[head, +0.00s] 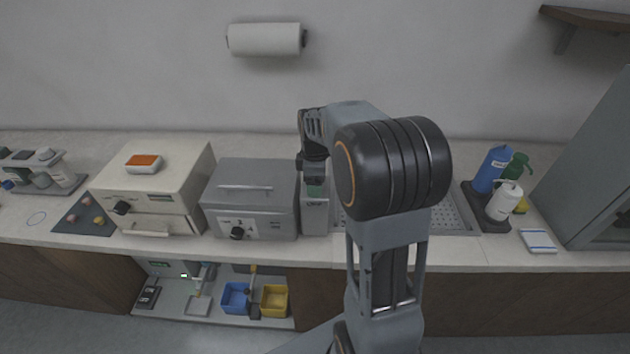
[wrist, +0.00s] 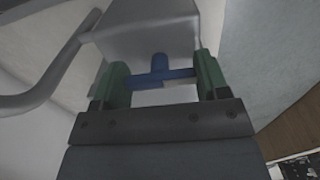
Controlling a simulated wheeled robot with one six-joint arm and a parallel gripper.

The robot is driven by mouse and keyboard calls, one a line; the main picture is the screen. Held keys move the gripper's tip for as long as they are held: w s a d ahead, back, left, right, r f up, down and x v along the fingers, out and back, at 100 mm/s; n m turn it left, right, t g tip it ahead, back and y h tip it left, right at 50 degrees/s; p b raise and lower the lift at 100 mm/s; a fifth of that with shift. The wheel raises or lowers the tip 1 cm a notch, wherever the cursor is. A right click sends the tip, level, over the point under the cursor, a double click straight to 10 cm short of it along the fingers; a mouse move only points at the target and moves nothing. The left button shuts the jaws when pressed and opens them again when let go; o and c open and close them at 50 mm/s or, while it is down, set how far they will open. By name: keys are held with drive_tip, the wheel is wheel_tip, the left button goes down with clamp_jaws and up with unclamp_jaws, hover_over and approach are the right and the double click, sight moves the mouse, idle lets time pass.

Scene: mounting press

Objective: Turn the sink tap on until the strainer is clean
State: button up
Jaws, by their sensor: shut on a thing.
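In the head view, my gripper (head: 314,188) points down over a narrow grey box-shaped unit (head: 315,218) on the counter, left of my arm. In the wrist view, its green fingers (wrist: 162,80) are shut on a blue T-shaped piece (wrist: 159,67), with a finger at each end of its crossbar. The piece is in front of a grey block (wrist: 150,25). A bent grey tube (wrist: 50,85) curves at the left. I cannot tell for certain whether the tube and blue piece belong to the sink tap. A perforated grey surface (head: 455,212) shows beside my arm. I cannot make out the strainer or running water.
A grey press-like appliance (head: 250,200) stands close left of my gripper, with a cream one (head: 150,190) beyond. At right are bottles on a dark tray (head: 490,222) and a tall grey cabinet (head: 595,170). Blue (head: 235,298) and yellow bins (head: 274,300) sit low under the counter.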

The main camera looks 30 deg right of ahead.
drive_tip(key=m, duration=0.8)
drive_tip(key=shift+m, duration=0.3)
drive_tip(key=m, duration=0.4)
drive_tip(key=shift+m, duration=2.5)
drive_tip(key=o, duration=0.9)
drive_tip(key=shift+o, duration=0.2)
